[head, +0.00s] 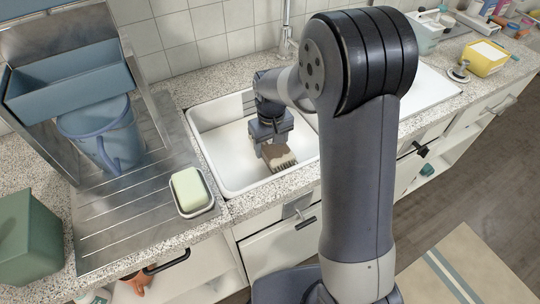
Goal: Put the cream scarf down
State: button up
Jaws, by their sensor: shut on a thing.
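My gripper (270,141) points down inside the left basin of a white sink (222,160). It is shut on a small brown and cream piece with a striped, fringe-like lower edge (279,157). This is the only thing in view that could be the cream scarf; it is too small to tell for sure. The piece hangs at or just above the basin floor; I cannot tell whether it touches. The gripper hides its upper part.
A metal drainboard (120,215) left of the sink holds a blue jug (103,135) and a soap dish with a pale green bar (188,189). A green box (28,238) stands at far left. A faucet (286,35) rises behind. The basin's left side is clear.

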jog(key=shift+f, duration=2.4)
jog(key=shift+o, duration=0.2)
jog(key=shift+f, duration=0.15)
jog(key=o, duration=1)
notch_tip(320, 180, up, 12)
jog(key=shift+r, duration=0.2)
jog(key=shift+f, duration=0.1)
